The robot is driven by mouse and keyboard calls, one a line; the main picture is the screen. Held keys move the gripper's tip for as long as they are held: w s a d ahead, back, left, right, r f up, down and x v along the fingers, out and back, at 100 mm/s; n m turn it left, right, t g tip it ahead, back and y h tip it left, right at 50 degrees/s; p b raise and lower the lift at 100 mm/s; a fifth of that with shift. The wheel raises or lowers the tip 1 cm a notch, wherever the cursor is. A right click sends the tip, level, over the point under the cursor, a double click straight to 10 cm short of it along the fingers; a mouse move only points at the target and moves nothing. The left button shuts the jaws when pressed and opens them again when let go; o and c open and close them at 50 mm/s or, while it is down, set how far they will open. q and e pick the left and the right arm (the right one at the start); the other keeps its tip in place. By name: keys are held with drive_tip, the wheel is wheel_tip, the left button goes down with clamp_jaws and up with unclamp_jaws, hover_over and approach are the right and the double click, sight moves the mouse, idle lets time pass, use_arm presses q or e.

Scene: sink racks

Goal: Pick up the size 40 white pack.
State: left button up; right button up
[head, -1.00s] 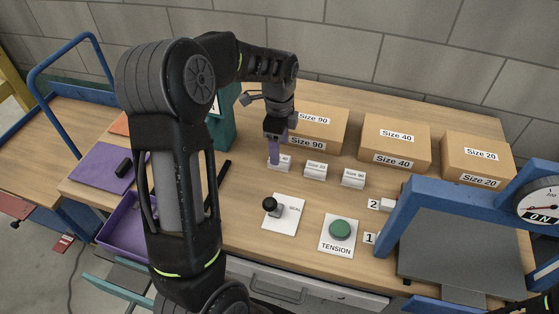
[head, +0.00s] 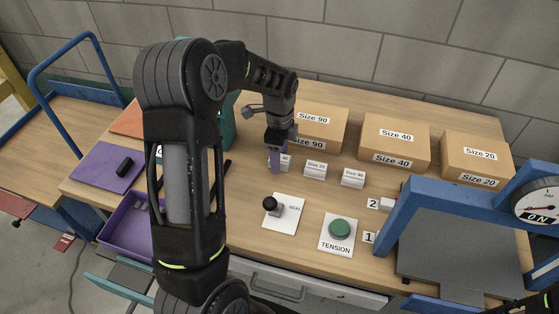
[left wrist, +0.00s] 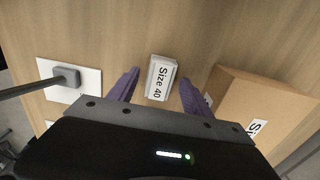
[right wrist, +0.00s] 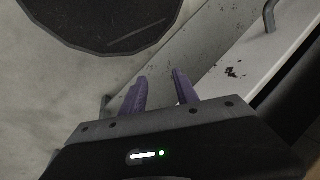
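The size 40 white pack (left wrist: 161,78) lies label up on the wooden table, between the spread fingers of my left gripper (left wrist: 158,88) in the left wrist view. A gap shows on both sides of it. In the head view, my left gripper (head: 277,163) is over the leftmost white pack (head: 286,161) and partly hides it. Two more white packs, a middle one (head: 316,169) and a right one (head: 353,178), stand to its right. My right gripper (right wrist: 159,88) is open and empty in the right wrist view, away from the packs.
Cardboard boxes marked Size 90 (head: 327,125), Size 40 (head: 396,136) and Size 20 (head: 476,153) stand behind the packs. A black-knobbed device (head: 271,204) and a green tension button (head: 340,229) are in front. A blue frame (head: 398,218) is at right.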

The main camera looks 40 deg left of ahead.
use_arm(q)
clamp_jaws()
idle(0.4)
drive_tip(key=shift+r, duration=0.15)
wheel_tip(320, 180, up, 10)
drive_tip(key=shift+b, duration=0.35)
idle(0.6)
